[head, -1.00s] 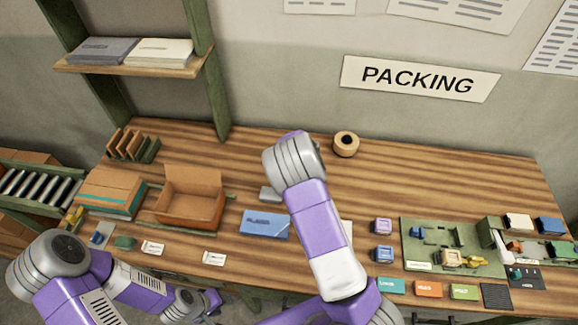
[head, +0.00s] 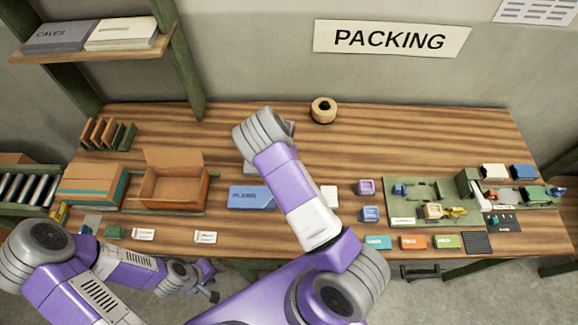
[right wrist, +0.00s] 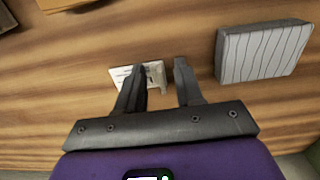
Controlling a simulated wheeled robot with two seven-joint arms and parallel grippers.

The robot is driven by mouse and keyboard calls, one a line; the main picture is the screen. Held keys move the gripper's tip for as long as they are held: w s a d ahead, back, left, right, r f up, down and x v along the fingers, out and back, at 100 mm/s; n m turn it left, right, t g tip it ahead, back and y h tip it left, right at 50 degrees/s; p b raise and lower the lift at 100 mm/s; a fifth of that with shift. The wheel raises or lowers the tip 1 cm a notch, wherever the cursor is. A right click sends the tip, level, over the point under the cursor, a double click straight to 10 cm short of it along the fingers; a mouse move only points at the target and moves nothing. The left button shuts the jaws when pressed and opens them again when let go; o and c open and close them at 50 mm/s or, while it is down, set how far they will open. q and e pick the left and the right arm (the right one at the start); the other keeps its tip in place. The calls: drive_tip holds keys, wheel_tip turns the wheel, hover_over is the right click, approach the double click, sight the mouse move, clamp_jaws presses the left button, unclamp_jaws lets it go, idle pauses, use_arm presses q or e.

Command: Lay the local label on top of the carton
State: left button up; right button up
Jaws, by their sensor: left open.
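Two small white labels (head: 143,234) and (head: 205,237) lie near the table's front edge at left in the head view; their print is too small to tell which is local. An open brown carton (head: 173,187) stands behind them, and a closed carton with a teal band (head: 92,186) stands to its left. My left gripper (head: 212,282) is open and empty, in front of the table edge. My right gripper (right wrist: 158,88) is open above the table in the right wrist view, a white printed card (right wrist: 128,76) below its left finger. My arm hides it in the head view.
A blue box (head: 250,197) lies in the middle of the table. A grey striped block (right wrist: 262,50) lies right of my right gripper in the wrist view. A tape roll (head: 323,110) stands at the back. A green tray (head: 402,212) and coloured cards are at right.

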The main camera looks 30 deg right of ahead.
drive_tip(key=shift+c, duration=0.4)
clamp_jaws()
